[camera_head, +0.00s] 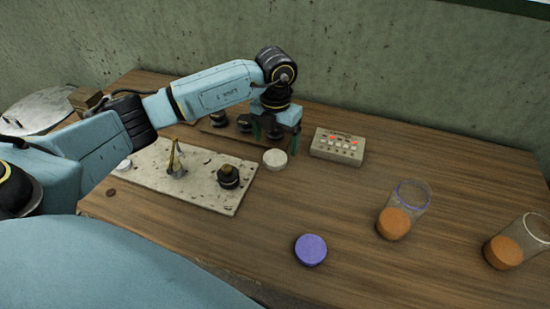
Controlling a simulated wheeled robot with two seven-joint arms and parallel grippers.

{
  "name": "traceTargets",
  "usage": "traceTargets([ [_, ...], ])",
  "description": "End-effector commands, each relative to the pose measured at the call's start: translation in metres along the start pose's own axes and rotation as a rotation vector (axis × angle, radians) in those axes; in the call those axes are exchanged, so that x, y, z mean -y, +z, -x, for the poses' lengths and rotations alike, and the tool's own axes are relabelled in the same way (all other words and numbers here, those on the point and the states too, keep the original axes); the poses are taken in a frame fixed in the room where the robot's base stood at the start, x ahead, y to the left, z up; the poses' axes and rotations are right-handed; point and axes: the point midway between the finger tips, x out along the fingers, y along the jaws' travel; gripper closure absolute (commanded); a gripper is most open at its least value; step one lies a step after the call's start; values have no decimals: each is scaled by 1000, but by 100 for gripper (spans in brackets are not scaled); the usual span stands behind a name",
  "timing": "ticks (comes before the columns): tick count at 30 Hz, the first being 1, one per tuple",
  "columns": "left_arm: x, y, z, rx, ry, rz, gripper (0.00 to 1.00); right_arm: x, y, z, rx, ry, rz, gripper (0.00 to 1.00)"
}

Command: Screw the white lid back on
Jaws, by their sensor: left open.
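The white lid (275,159) lies flat on the wooden table, just beyond the right edge of the speckled board. My left gripper (275,144) points down directly above or just behind it, fingers apart on either side; I cannot tell how high the tips are. A glass jar with a white rim (533,233) stands open at the far right with orange contents. A second jar with a purple rim (411,196) also stands open with orange contents. A purple lid (311,250) lies on the table at the front. My right gripper is out of view.
A beige box with coloured buttons (338,147) stands right of my left gripper. The speckled board (205,190) carries a dark knob (229,176) and a brass-coloured piece (176,160). Dark round parts (219,118) sit behind. Table between box and jars is clear.

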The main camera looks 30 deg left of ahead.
Motion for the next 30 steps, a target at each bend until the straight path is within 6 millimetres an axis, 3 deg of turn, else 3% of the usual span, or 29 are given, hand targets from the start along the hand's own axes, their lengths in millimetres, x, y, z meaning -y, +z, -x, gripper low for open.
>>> traceTargets([
  [8,0,0,-3,-1,0,0,16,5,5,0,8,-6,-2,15],
  [19,0,0,-50,-1,-1,1,16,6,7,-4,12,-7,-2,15],
  [30,0,0,-52,0,0,1,19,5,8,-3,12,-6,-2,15],
])
